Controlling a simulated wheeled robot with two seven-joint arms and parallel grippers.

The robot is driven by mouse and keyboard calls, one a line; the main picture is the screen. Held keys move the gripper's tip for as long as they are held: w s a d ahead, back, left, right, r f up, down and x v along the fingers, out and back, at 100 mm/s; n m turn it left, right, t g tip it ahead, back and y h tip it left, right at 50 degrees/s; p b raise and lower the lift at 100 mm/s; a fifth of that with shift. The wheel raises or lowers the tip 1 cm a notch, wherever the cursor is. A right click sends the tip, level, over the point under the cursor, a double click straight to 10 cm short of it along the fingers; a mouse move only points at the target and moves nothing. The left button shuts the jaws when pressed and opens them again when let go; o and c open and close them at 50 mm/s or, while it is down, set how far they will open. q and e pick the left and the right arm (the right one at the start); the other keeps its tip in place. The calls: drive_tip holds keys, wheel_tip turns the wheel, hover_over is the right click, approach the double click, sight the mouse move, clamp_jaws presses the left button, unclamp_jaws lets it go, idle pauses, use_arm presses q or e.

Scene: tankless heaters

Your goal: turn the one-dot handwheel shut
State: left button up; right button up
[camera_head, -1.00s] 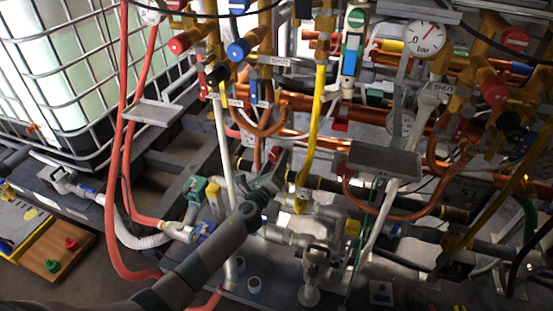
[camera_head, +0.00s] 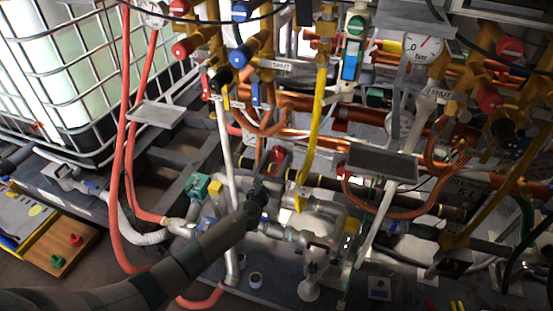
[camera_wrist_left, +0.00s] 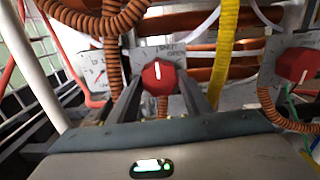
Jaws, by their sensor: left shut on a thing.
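In the left wrist view a red round handwheel (camera_wrist_left: 158,75) with a white pointer line sits on a grey plate lettered SHUT and OPEN. The pointer stands close to upright in that picture. My left gripper (camera_wrist_left: 160,88) is shut on this handwheel, one finger on each side. In the head view my left gripper (camera_head: 262,188) reaches in among the pipes, just below a small red knob (camera_head: 278,155). The dot marking is too small to tell. My right gripper is out of view.
A second red handwheel (camera_wrist_left: 298,65) is on the right in the wrist view, and a gauge (camera_wrist_left: 97,72) is on the left. Orange corrugated hoses (camera_wrist_left: 110,22) and a yellow hose (camera_wrist_left: 229,40) pass close by. A grey shelf plate (camera_head: 382,162) lies right of my arm.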

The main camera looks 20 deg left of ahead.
sight(277, 159)
idle(0.3)
use_arm(q)
drive_tip(key=o, duration=0.8)
drive_tip(key=shift+s, duration=0.1)
drive_tip(key=shift+s, duration=0.55)
drive_tip(key=s, duration=0.3)
drive_tip(key=shift+s+a+p, duration=0.1)
drive_tip(key=shift+s+p, duration=0.25)
drive_tip(key=shift+p, duration=0.05)
drive_tip(key=s, duration=1.2)
drive_tip(key=shift+s+a, duration=0.2)
use_arm(e)
drive_tip(key=shift+s+d+f, duration=0.1)
drive_tip(key=shift+s+f, duration=0.7)
